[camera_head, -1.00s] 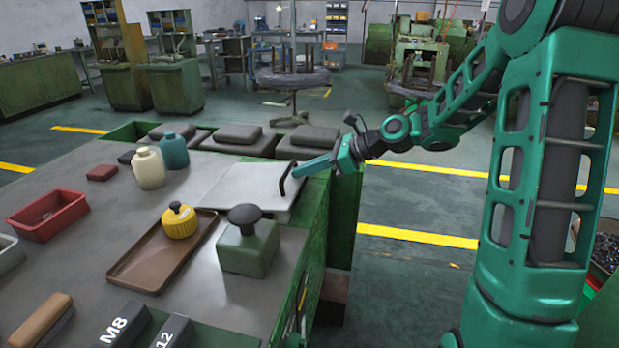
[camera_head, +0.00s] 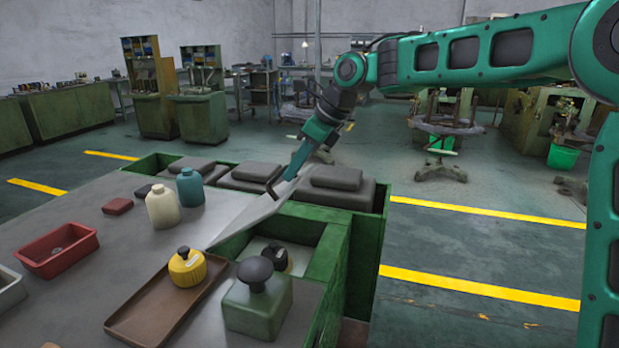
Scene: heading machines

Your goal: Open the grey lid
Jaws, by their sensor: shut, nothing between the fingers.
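The grey lid (camera_head: 247,216) is raised on the bench, tilted and seen nearly edge-on, its left edge low by the brown tray. Below and right of it a green-walled compartment (camera_head: 302,229) lies open, with a dark-knobbed item (camera_head: 275,258) inside. A dark handle (camera_head: 273,187) shows near the lid's raised upper edge. My gripper (camera_head: 288,176) is shut and empty, fingers pointing down at the handle and the raised edge. Whether it touches them cannot be told.
A brown tray (camera_head: 140,318) with a yellow knobbed pot (camera_head: 187,267) and a green knobbed block (camera_head: 257,301) stand close in front. Cream (camera_head: 162,207) and teal (camera_head: 190,188) bottles stand left of the lid. Dark padded blocks (camera_head: 330,187) line the back.

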